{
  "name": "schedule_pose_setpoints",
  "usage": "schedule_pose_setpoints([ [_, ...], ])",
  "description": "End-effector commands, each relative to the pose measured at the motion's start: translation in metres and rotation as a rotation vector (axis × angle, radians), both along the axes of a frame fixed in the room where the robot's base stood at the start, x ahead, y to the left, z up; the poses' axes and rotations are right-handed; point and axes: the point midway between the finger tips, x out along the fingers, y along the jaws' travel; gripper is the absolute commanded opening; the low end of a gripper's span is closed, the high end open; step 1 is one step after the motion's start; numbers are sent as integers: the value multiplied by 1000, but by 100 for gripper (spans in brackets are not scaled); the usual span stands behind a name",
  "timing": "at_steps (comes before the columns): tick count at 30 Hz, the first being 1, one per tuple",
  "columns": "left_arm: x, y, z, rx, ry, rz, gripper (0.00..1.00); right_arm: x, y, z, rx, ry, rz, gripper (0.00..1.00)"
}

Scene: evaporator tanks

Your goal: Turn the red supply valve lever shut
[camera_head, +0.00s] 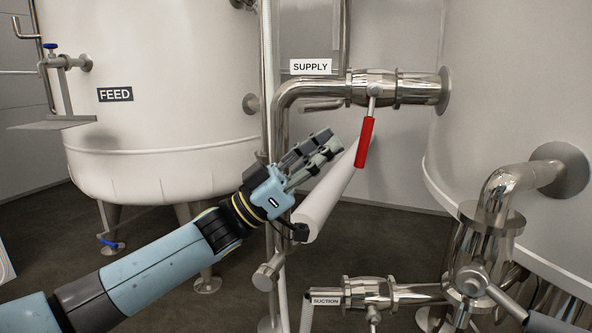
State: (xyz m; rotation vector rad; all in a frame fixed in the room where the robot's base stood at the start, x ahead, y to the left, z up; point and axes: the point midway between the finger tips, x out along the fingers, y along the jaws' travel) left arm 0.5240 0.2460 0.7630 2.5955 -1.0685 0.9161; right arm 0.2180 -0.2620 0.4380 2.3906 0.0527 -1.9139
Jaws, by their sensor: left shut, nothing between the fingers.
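The red supply valve lever (365,143) hangs down, slightly tilted, from the steel supply valve (373,88) on the pipe at the upper middle. A white SUPPLY label (310,67) is just left of the valve. My left gripper (333,143) is in front of the vertical pipe, to the left of the red lever. Its fingers point up and right toward the lever, with a small gap in the picture. The fingers are shut and hold nothing. Whether they are level with the lever in depth, I cannot tell. My right gripper is not in view.
A white FEED tank (170,110) stands at the left with a small shelf (58,122). A second tank (520,90) fills the right. A SUCTION pipe with a valve (370,292) runs low, and a steel elbow fitting (490,215) stands at the right.

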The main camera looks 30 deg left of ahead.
Motion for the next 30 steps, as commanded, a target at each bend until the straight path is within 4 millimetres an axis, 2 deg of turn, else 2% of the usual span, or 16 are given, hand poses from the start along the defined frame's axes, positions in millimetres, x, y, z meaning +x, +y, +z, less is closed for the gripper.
schedule_pose_setpoints([
  [1,5,-4,-5,-3,1,0,0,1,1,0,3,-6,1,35],
  [6,13,-12,-4,-1,1,0,0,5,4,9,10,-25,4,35],
  [17,14,-14,-3,-1,0,-1,0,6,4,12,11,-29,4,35],
  [24,20,-25,-13,-125,-47,1,0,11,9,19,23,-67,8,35],
  [30,20,-28,-12,-160,-65,0,0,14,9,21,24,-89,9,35],
])
